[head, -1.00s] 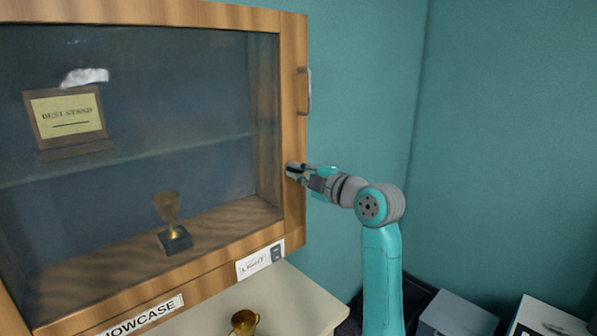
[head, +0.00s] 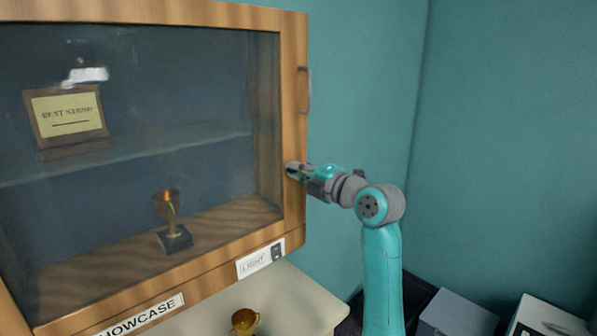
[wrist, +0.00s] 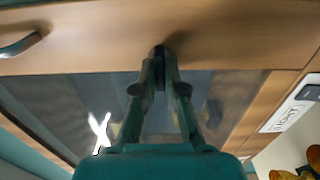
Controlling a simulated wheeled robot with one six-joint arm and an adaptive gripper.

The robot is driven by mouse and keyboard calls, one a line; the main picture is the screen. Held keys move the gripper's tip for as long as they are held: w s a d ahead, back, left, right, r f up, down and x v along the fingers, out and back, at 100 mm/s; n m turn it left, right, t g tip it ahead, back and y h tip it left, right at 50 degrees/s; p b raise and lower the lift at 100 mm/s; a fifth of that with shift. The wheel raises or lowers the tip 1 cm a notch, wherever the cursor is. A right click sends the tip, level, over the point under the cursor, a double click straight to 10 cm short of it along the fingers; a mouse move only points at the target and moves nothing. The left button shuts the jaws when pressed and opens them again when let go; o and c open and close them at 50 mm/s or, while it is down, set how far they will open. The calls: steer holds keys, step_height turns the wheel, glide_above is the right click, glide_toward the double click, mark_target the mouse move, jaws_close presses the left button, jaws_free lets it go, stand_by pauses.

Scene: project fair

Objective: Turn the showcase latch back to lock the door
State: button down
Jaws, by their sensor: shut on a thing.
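The showcase (head: 293,130) is a wooden cabinet with a glass door, which looks closed in the head view. My gripper (head: 291,170) is at the right stile of the door frame, below the door handle (head: 304,90). In the wrist view my gripper (wrist: 160,60) has its fingertips together on the latch (wrist: 159,50), a small dark knob on the wooden frame. The fingers hide most of the latch, so its angle cannot be told. The handle also shows in the wrist view (wrist: 20,45), at the upper left.
Inside the showcase stand a gold trophy cup (head: 168,207) and a "BEST STAND" plaque (head: 68,115). A light switch label (head: 260,260) is on the lower rail. Another gold cup (head: 244,321) stands on the counter (head: 300,300) below. Boxes (head: 455,315) lie at the lower right.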

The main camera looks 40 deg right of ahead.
steer(key=shift+w+r, duration=0.1)
steer(key=shift+r, duration=0.1)
steer(key=c, duration=1.2)
jaws_free()
steer(key=shift+c, duration=0.2)
steer(key=shift+w+f, duration=0.1)
steer(key=shift+f, duration=0.05)
steer(key=s, duration=1.2)
steer(key=shift+d, duration=0.15)
steer(key=shift+f, duration=0.1)
